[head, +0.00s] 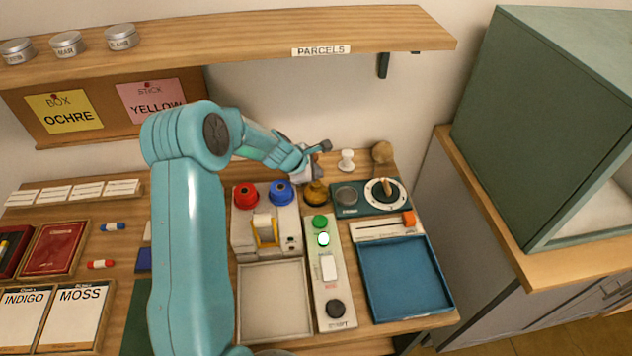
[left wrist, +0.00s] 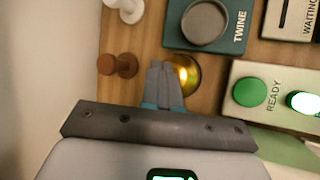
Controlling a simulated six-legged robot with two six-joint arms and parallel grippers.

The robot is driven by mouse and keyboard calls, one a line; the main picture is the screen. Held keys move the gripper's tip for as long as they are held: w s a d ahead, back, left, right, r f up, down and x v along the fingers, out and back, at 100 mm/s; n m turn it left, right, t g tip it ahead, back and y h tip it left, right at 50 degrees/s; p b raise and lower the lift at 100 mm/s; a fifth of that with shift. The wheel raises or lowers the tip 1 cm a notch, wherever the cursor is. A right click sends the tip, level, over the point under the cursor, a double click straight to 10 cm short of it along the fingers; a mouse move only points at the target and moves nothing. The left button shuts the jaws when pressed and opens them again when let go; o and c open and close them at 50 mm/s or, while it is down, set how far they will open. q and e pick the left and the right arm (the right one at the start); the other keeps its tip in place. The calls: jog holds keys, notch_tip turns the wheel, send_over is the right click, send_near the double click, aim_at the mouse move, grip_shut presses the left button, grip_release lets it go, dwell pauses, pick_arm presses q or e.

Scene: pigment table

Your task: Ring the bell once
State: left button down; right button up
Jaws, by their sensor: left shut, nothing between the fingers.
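The bell (head: 317,194) is a small brass dome at the back of the table, behind the green READY button (head: 319,222). It also shows in the left wrist view (left wrist: 189,73), partly covered by my fingers. My left gripper (head: 308,180) reaches in from the left and is at the bell's back left side in the head view. In the left wrist view, its fingertips (left wrist: 160,68) are together and empty, overlapping the bell's edge. I cannot tell whether they touch it or are just above it. My right gripper is not in view.
A brown knobbed stamp (left wrist: 118,65) and a white one (head: 346,160) stand near the bell. The wooden shelf (head: 240,40) overhangs behind.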

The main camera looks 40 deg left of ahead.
pick_arm(q)
jog(key=shift+f+b, duration=0.45)
jog(key=shift+f+b, duration=0.55)
dwell(0.8)
jog(key=shift+r, duration=0.1)
jog(key=shift+r+p, duration=0.9)
jog(key=shift+p, duration=0.1)
notch_tip(320, 180, up, 5)
jog(key=p, duration=0.5)
